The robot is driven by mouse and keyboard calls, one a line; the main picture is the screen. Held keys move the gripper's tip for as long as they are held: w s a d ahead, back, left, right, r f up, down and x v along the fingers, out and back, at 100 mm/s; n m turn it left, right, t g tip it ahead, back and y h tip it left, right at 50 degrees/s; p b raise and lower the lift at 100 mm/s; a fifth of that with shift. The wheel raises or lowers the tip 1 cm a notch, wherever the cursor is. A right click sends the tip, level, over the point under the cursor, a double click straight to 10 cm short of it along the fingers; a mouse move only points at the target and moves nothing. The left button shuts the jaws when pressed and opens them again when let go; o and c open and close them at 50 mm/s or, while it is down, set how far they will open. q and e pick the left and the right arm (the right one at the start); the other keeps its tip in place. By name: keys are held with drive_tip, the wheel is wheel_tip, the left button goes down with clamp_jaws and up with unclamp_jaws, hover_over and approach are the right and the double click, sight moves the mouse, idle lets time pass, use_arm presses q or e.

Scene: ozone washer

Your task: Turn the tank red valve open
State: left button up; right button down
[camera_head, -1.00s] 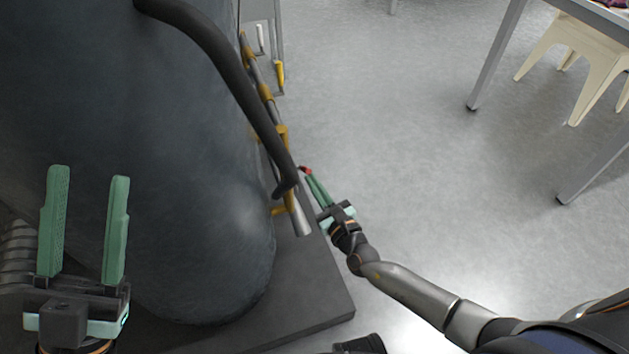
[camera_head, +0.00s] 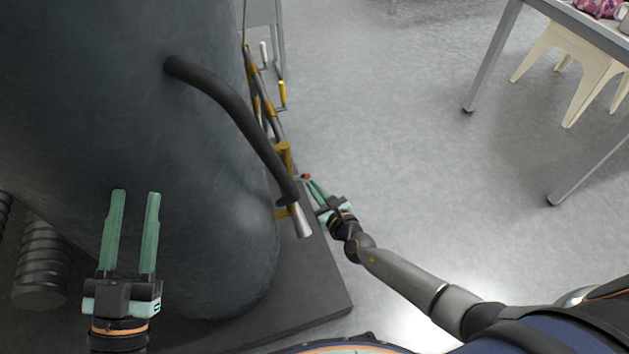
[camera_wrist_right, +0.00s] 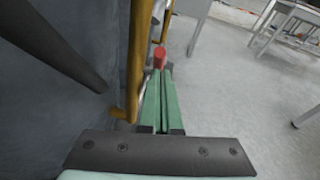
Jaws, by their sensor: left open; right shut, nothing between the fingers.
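The dark tank (camera_head: 200,150) fills the left of the head view, with a black curved pipe in front and yellow-and-metal piping on its right side. The red valve (camera_head: 306,176) shows as a small red spot at the tips of my right gripper (camera_head: 312,188). In the right wrist view the red valve (camera_wrist_right: 160,57) stands just beyond the shut green fingers (camera_wrist_right: 160,95); I cannot tell whether they touch it. The right gripper holds nothing. My left gripper (camera_head: 135,192) is open and empty in front of the tank.
The black curved pipe (camera_head: 235,115) runs close beside the piping (camera_head: 284,160). The dark base plate (camera_head: 320,285) extends under the tank. A table (camera_head: 490,60) and a cream stool (camera_head: 575,65) stand at the upper right. The grey floor (camera_head: 400,130) between is clear.

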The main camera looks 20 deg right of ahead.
sight(180, 248)
use_arm(q)
drive_tip(key=f+n+g+y, duration=0.1)
drive_tip(key=f+g, duration=0.1)
drive_tip(key=f, duration=0.3)
drive_tip(key=f+g+y+p, duration=0.1)
drive_tip(key=f+g, duration=0.1)
drive_tip(key=f, duration=0.4)
drive_tip(key=w+a+f+n+g+y, duration=0.1)
drive_tip(key=f+g+y, duration=0.1)
drive_tip(key=f, duration=0.3)
drive_tip(key=shift+f+n+g+p, duration=0.3)
drive_tip(key=shift+f+g, duration=0.1)
drive_tip(key=shift+g, duration=0.2)
drive_tip(key=s+f+n+g+y+p, duration=0.1)
drive_tip(key=s+f+g+p, duration=0.2)
drive_tip(key=f, duration=0.6)
drive_tip(key=shift+s+d+g+p, duration=0.4)
drive_tip(key=shift+s+g, duration=0.8)
drive_tip(key=shift+s, duration=0.3)
use_arm(e)
drive_tip(key=shift+g, duration=0.8)
drive_tip(key=shift+w+a+r, duration=0.15)
drive_tip(key=shift+w+r, duration=1.55)
drive_tip(key=shift+w, duration=0.2)
use_arm(q)
drive_tip(key=shift+f, duration=0.1)
use_arm(e)
drive_tip(key=shift+w+r, duration=0.2)
